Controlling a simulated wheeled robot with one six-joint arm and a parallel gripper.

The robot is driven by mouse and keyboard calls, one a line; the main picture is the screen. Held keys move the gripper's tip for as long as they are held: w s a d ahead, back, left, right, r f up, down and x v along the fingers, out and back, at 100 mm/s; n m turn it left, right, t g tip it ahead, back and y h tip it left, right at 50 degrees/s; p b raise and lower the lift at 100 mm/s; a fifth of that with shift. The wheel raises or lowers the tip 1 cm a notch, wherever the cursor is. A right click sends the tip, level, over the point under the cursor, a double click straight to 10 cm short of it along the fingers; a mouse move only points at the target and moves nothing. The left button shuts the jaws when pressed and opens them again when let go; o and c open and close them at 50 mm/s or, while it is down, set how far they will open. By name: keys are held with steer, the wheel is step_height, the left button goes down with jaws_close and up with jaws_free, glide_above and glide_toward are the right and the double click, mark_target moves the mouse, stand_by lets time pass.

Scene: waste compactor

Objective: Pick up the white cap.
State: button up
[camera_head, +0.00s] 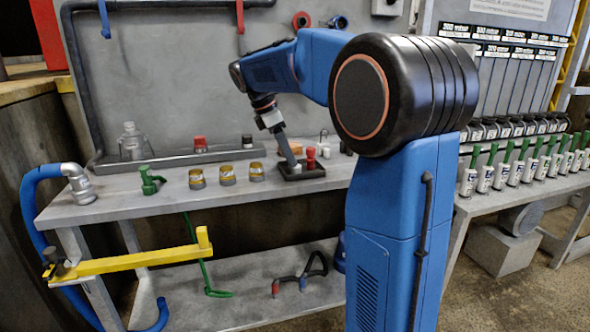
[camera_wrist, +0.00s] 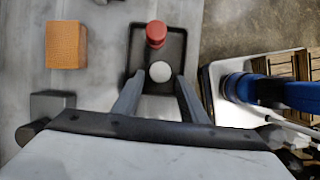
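The white cap (camera_wrist: 160,71) shows in the wrist view as a round pale disc in a small dark tray (camera_wrist: 143,47). In the head view the tray (camera_head: 287,176) sits on the grey bench, right of the gold-topped items. My gripper (camera_wrist: 158,80) is open, pointing down at the tray, with one finger left of the cap and one right of it. I see gaps between the cap and both fingers. A red-topped piece (camera_wrist: 156,33) stands in the same tray beyond the cap; in the head view it is right of my gripper (camera_head: 292,165).
An orange block (camera_wrist: 66,45) lies left of the tray in the wrist view. Gold-topped items (camera_head: 227,175) and a green valve (camera_head: 150,182) stand on the bench to the left. A long ledge (camera_head: 180,158) runs behind them. A yellow bar (camera_head: 130,262) juts out in front.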

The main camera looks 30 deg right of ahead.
mark_target(295, 169)
steer(key=shift+x, duration=1.75)
steer(key=c, duration=0.8)
steer(key=shift+r, duration=0.15)
